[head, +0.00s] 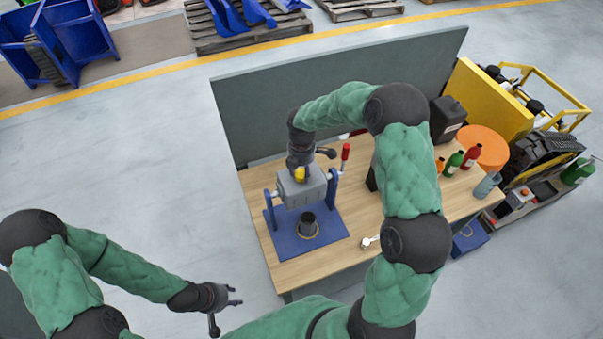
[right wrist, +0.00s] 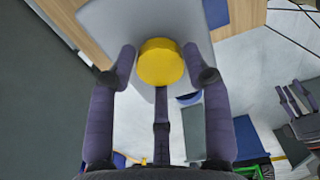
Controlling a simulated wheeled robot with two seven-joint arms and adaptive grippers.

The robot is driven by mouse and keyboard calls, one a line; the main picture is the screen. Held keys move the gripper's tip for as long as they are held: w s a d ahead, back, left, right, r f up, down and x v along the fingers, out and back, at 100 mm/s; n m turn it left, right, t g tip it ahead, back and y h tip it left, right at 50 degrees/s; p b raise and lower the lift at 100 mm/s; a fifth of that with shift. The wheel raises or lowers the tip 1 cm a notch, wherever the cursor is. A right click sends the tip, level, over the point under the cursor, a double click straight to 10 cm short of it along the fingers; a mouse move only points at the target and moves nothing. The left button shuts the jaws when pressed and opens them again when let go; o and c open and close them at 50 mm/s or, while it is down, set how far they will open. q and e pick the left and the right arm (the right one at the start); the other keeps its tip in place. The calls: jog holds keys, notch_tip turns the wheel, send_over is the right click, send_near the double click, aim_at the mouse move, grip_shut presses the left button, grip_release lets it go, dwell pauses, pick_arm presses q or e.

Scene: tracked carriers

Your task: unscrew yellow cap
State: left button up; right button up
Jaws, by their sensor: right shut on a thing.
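The yellow cap (head: 299,174) sits on top of a grey metal block (head: 305,191) carried by a blue stand (head: 287,244) on the wooden table. My right gripper (head: 300,163) reaches down from above and is shut on the cap. In the right wrist view the cap (right wrist: 161,62) lies between the fingertips, with dark fingers on its left, right and lower sides. The cap's threads and underside are hidden. My left gripper (head: 228,296) is open and empty, away from the table at its lower left.
A red-handled lever (head: 345,152) rises beside the block. Bottles, including a green one (head: 455,162) and a red one (head: 471,157), stand at the table's right. A black canister (head: 447,119) is behind them. A grey panel (head: 240,108) backs the table (head: 262,222).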

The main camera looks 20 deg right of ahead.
jog(key=n+p, duration=0.3)
jog(key=n, duration=0.4)
jog(key=shift+r+p, duration=0.15)
jog(key=shift+p, duration=0.2)
jog(key=shift+f+n, duration=0.2)
jog(key=shift+n, duration=0.5)
jog(key=n+p, duration=0.3)
jog(key=n, duration=0.1)
jog(key=shift+r, duration=0.2)
jog(key=n+p, duration=0.2)
jog(key=n, duration=0.1)
jog(key=shift+n+p, duration=0.3)
jog(key=shift+f+n+p, duration=0.15)
jog(key=shift+n+p, duration=0.25)
jog(key=shift+n, duration=0.6)
